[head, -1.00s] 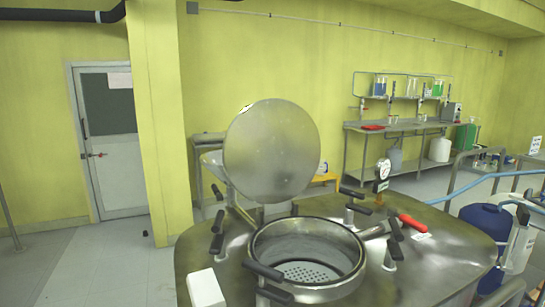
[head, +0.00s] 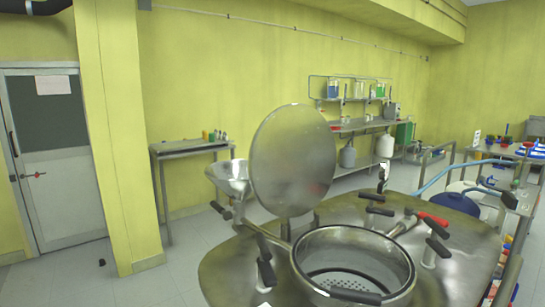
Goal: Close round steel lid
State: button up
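The round steel lid (head: 293,160) stands raised and open, nearly upright, behind and to the left of the round opening. The reactor's steel rim (head: 352,239) surrounds an open well with a perforated bottom. Several black-handled clamps, such as the one at the left (head: 265,262), stand around the rim. The lid's lower edge is near a hinge arm at the rim's left. My gripper is not in view.
The broad steel reactor top (head: 232,271) has a red-handled valve (head: 433,219) at its right. A steel funnel (head: 229,176) is left of the lid. A small table (head: 190,146) stands by the wall. Open floor lies to the left.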

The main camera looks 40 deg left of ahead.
aim_at(292, 161)
jog(key=i+j, duration=0.1)
jog(key=j, duration=0.75)
jog(key=i+j, duration=0.1)
jog(key=j, duration=0.8)
jog(key=i+j+z, duration=0.1)
jog(key=j, duration=0.75)
jog(key=i+j, duration=0.1)
jog(key=j, duration=2.55)
